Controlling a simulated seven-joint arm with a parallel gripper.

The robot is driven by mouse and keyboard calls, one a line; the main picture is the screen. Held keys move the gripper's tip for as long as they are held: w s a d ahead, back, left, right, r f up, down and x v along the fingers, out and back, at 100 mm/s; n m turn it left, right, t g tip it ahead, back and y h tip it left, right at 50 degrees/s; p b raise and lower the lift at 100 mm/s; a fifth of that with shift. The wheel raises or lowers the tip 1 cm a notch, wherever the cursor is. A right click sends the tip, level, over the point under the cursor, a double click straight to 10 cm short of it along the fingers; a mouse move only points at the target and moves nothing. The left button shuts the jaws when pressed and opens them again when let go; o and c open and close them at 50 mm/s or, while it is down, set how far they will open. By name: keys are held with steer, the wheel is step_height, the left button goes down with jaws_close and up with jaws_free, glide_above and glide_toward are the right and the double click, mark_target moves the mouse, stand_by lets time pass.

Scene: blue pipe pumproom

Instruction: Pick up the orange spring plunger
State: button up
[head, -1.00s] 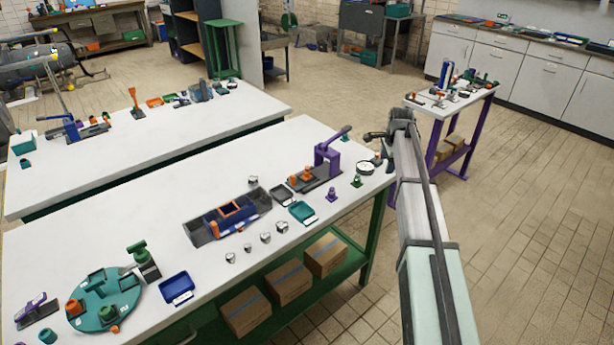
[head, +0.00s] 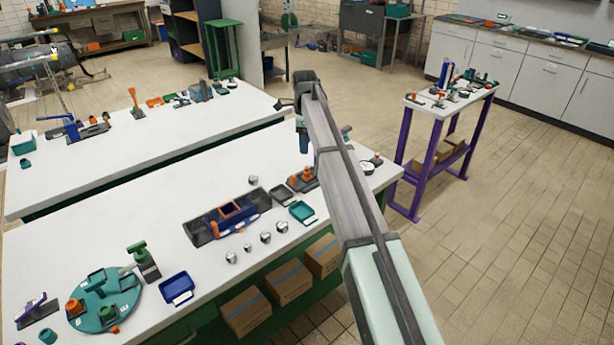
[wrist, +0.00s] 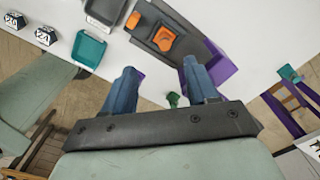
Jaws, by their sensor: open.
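In the wrist view, an orange stepped part (wrist: 164,38) stands on the dark grey base of the purple press, with a smaller orange piece (wrist: 133,20) beside it. The stepped part also shows in the head view (head: 304,173), partly beside my arm. I cannot tell for sure which is the spring plunger. My gripper (wrist: 160,66) is open and empty, its two blue fingers spread above the bench just short of the press base. In the head view my arm hides most of the press, and only a blue finger of my gripper (head: 304,142) shows.
The purple press body (wrist: 210,62) stands close to the right finger. A teal tray (wrist: 88,50) and a dark tray (wrist: 106,10) lie to the left. A small green part (wrist: 173,99) shows between the fingers. A blue fixture (head: 229,215) sits farther along the bench.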

mark_target(307, 168)
step_height(307, 168, down, 6)
steer(key=shift+f, duration=0.25)
steer(key=shift+w+d+f, duration=0.1)
steer(key=shift+w+f, duration=0.05)
steer(key=shift+f, duration=0.75)
steer(key=shift+w+d+f, duration=0.1)
steer(key=shift+f, duration=0.85)
steer(key=shift+w+d+f, duration=0.1)
steer(key=shift+w+f, duration=0.05)
steer(key=shift+f, duration=0.75)
jaws_close()
